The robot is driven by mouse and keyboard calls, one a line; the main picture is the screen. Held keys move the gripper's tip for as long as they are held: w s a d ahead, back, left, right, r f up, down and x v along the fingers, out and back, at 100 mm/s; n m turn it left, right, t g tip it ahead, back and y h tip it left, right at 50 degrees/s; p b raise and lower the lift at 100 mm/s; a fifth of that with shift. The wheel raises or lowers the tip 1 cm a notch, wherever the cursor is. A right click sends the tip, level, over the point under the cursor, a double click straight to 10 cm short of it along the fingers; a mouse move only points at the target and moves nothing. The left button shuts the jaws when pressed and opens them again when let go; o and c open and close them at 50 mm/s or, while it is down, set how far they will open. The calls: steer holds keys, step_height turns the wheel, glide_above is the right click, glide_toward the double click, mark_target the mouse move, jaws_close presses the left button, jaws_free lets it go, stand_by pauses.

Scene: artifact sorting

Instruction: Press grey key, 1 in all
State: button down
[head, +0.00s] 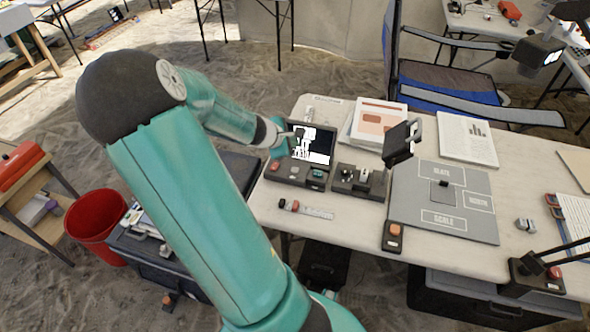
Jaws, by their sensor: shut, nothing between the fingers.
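A dark console (292,178) with a lit screen (318,148) stands at the left end of the table. The screen shows a white shape on black. A row of keys runs along its front: a red key (275,166) at the left and a teal-green key (318,174) at the right. Between them is a small greyish key (294,170), too small to make out well. My gripper (288,137) is shut and empty at the console's upper left, beside the screen and above the key row. Whether it touches the console cannot be told.
Right of the console is a dark fixture (360,181). A grey sorting board (470,222) marked SLATE, NORTH and SCALE lies further right. A box with an orange button (394,231) and a small scale strip (318,212) lie in front. A red bucket (97,228) stands on the floor.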

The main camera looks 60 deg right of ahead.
mark_target(292, 171)
steer(key=shift+f, duration=4.4)
steer(key=shift+f, duration=0.4)
steer(key=shift+f, duration=0.45)
steer(key=shift+r, duration=0.9)
steer(key=shift+r, duration=2.5)
